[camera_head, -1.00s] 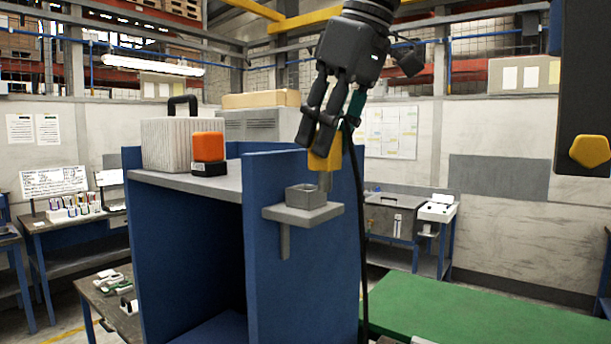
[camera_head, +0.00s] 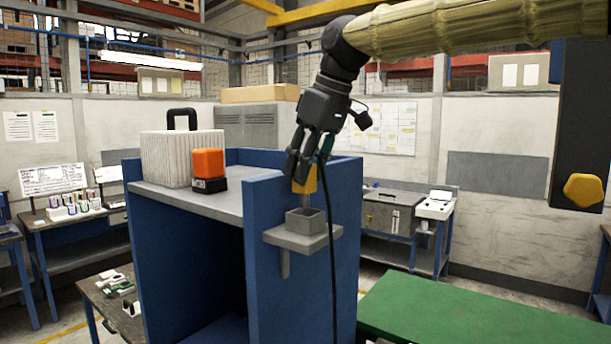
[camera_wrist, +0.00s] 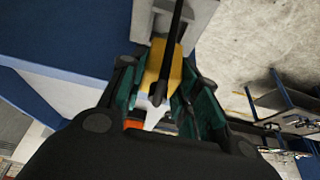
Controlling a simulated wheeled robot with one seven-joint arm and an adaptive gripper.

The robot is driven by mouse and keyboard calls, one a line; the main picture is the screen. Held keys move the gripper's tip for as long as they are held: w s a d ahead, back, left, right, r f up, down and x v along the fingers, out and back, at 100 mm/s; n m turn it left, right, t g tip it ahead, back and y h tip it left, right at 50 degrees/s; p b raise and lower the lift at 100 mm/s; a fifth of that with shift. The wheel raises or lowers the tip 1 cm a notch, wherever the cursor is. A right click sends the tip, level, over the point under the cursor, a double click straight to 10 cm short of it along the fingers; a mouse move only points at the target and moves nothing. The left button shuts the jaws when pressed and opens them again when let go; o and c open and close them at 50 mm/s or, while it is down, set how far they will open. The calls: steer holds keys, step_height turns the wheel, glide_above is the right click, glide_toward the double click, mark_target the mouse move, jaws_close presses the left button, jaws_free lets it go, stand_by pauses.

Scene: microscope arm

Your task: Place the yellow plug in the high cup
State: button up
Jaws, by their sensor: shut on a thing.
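The yellow plug (camera_head: 306,181) is held upright between the fingers of my gripper (camera_head: 303,170). Its grey lower end points down over the high cup (camera_head: 306,221), a small square grey cup on a bracket shelf (camera_head: 318,240) at the side of the blue cabinet. In the head view the plug's tip is at or just behind the cup's rim; I cannot tell whether it is inside. In the wrist view the yellow plug (camera_wrist: 176,68) sits between the green finger pads, with a dark cable crossing in front of it.
The blue cabinet (camera_head: 190,255) stands directly left of the bracket. An orange and black block (camera_head: 209,170) and a ribbed case (camera_head: 180,158) stand on its top. A dark cable (camera_head: 333,260) hangs down beside the bracket. A green table (camera_head: 470,315) lies lower right.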

step_height(320, 180, down, 2)
steer(key=shift+f+p, duration=0.1)
steer(key=shift+p, duration=0.8)
steer(key=shift+f, duration=0.65)
steer(key=o, duration=1)
steer(key=shift+f, duration=0.1)
steer(key=shift+o, duration=0.2)
steer(key=b+v, duration=0.3)
steer(key=v, duration=0.9)
steer(key=shift+b, duration=0.35)
